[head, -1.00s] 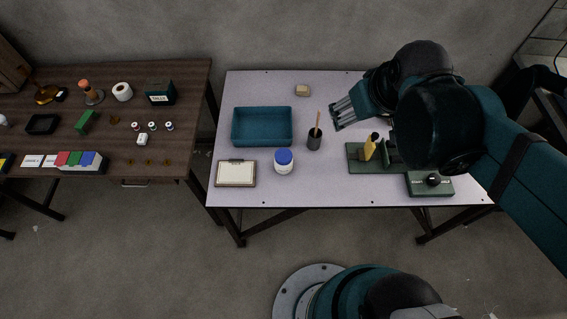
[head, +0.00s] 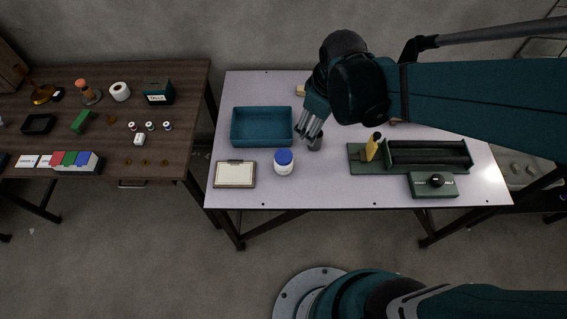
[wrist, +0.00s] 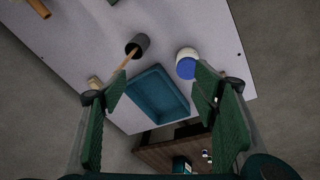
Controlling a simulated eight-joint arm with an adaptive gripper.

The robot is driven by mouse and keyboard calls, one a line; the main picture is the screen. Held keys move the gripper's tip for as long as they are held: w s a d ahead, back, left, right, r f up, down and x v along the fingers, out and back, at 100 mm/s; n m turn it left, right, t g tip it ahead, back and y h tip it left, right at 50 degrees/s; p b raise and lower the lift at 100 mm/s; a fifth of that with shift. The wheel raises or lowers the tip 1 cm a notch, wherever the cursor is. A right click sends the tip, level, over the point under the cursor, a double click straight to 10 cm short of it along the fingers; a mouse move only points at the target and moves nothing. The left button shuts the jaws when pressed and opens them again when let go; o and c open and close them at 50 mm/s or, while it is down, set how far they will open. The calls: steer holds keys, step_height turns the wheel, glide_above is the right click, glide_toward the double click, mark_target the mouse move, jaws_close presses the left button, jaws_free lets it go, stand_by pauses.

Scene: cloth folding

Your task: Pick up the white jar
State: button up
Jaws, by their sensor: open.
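The white jar (head: 284,166) with a blue lid stands upright on the pale table, right of the clipboard and below the blue tray. It also shows in the wrist view (wrist: 187,54), lid toward me, beyond the finger on the right. My gripper (head: 308,138) is above the table, up and to the right of the jar, apart from it. In the wrist view its two green-padded fingers (wrist: 163,90) are wide apart with nothing held between them.
A blue tray (head: 262,110) lies left of my gripper. A dark cup (head: 316,145) with a stick, seen in the wrist view (wrist: 138,45), stands close by my gripper. A clipboard (head: 235,174) is left of the jar. A green stand (head: 428,163) is at right.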

mark_target(284, 155)
steer(key=a+f+n+g, duration=0.1)
steer(key=a+f+n, duration=0.1)
steer(key=a+f, duration=0.1)
steer(key=a+f+n+b, duration=0.1)
steer(key=a+f+n, duration=0.1)
steer(key=f, duration=0.4)
steer(key=w+a+f+n+g+b, duration=0.1)
steer(key=a+f+n, duration=0.1)
steer(key=a+f, duration=0.1)
steer(key=shift+a+f+n+g+h, duration=0.15)
steer(key=shift+a+f+h, duration=0.05)
steer(key=shift+f, duration=0.2)
steer(key=shift+a+f+n+g+h, duration=0.15)
steer(key=shift+f+h, duration=0.05)
steer(key=shift+f, duration=0.2)
steer(key=shift+s+a+f, duration=0.15)
steer(key=shift+a+f, duration=0.1)
steer(key=shift+f, duration=0.3)
steer(key=shift+f+b, duration=0.5)
steer(key=shift+f, duration=0.75)
steer(key=shift+f+b, duration=0.9)
steer(key=shift+f, duration=1.75)
steer(key=shift+c, duration=0.5)
steer(key=c, duration=1.1)
